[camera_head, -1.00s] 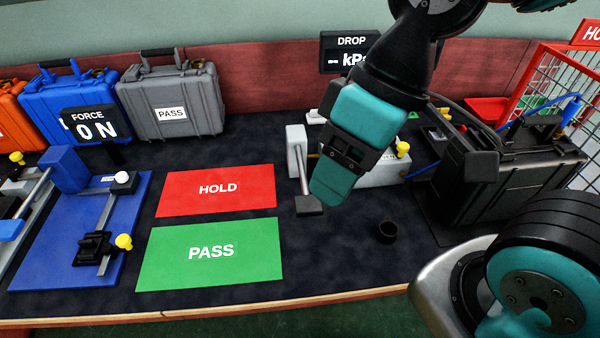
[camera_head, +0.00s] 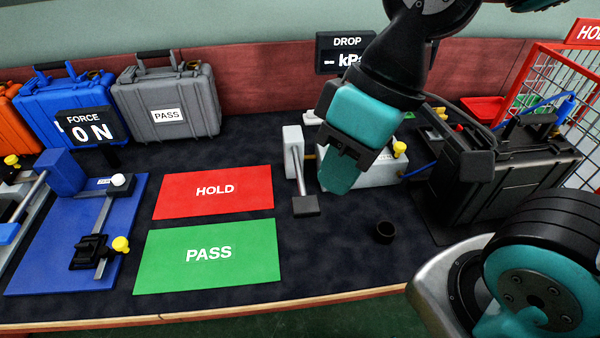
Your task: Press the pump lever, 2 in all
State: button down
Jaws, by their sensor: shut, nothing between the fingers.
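The pump is a light grey unit (camera_head: 374,172) at the middle right of the bench. Its lever (camera_head: 300,172) is a grey rod that slopes down from an upright block to a dark pad (camera_head: 305,206) at its near end. My gripper (camera_head: 340,180) is shut and empty, with its teal fingers pointing down just right of the lever, above the pad's level in the picture. The gripper covers part of the pump body. I cannot tell from this view how high the fingertips are or whether they touch anything.
A black case (camera_head: 495,180) and a red wire cage (camera_head: 535,85) stand to the right. Red HOLD (camera_head: 215,206) and green PASS (camera_head: 170,262) mats and a blue force rig (camera_head: 50,250) lie left. A DROP display (camera_head: 345,52) stands behind.

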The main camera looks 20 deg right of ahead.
aim_at(305, 205)
jog(key=z, duration=0.95)
jog(key=k, duration=1.1)
jog(key=u, duration=1.6)
jog(key=i, duration=0.5)
jog(key=z, duration=0.1)
